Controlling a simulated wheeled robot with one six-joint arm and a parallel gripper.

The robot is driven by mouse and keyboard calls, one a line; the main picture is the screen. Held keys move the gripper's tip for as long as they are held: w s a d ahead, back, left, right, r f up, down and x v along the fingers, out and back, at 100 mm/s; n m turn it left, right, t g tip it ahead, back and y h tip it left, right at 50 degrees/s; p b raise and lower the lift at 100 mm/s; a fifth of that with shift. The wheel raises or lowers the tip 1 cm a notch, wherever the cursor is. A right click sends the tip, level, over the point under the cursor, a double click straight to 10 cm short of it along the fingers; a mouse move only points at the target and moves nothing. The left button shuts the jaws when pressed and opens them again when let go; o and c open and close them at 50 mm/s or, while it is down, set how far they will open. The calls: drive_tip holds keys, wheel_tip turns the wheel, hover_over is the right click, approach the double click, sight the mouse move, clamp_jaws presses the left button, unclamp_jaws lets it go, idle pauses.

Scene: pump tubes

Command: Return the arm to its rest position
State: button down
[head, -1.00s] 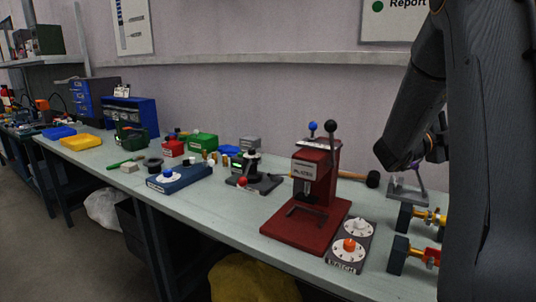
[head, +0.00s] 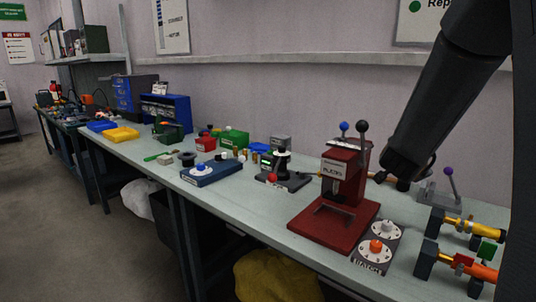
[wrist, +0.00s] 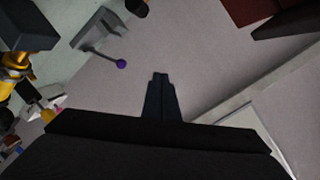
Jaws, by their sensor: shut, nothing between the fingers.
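My arm comes down from the upper right in the head view. My gripper (head: 381,178) is small and dark at its lower end, behind and to the right of the red press (head: 337,190). In the wrist view my gripper (wrist: 160,78) shows as two dark fingers set together, with nothing between them. It points at the bench and wall area and is apart from the grey stand with a purple-knobbed lever (wrist: 98,37). That stand also shows in the head view (head: 440,198).
A dial box (head: 377,247) sits right of the press. Yellow and orange tube fittings (head: 470,228) lie at the right end of the bench. A blue block (head: 211,172), a small black-based press (head: 283,181) and coloured bins stand farther left. A wall shelf (head: 300,59) runs behind.

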drive_tip(key=s+a+f+n+g+y, duration=0.1)
drive_tip(key=s+a+f+n+y, duration=0.2)
drive_tip(key=a, duration=0.4)
drive_tip(key=s+a+f+n+g+y, duration=0.1)
drive_tip(key=s+a+f+n+y, duration=0.2)
drive_tip(key=a, duration=0.4)
drive_tip(key=s+a+f+n+g+y, duration=0.1)
drive_tip(key=s+a+f+n+y, duration=0.2)
drive_tip(key=a+f+n, duration=0.2)
drive_tip(key=shift+s+a+f+n+g, duration=0.15)
drive_tip(key=shift+a+f, duration=0.25)
drive_tip(key=shift+a, duration=0.35)
drive_tip(key=shift+s+a+f+n+g, duration=0.15)
drive_tip(key=shift+a+f, duration=0.25)
drive_tip(key=shift+a, duration=0.35)
drive_tip(key=s+a+f+n+g, duration=0.1)
drive_tip(key=s, duration=0.2)
drive_tip(key=s+a+f+n+g, duration=0.1)
drive_tip(key=s+a, duration=0.1)
drive_tip(key=s, duration=0.1)
drive_tip(key=s+a+f+n+g+y, duration=0.1)
drive_tip(key=s+a+f+n, duration=0.1)
drive_tip(key=s, duration=0.1)
drive_tip(key=shift+s, duration=0.3)
drive_tip(key=s+a+f+n+g+b, duration=0.1)
drive_tip(key=s+f+g, duration=0.3)
drive_tip(key=s, duration=0.6)
drive_tip(key=shift+s+n+g+b, duration=0.4)
drive_tip(key=shift+n+g+b, duration=0.1)
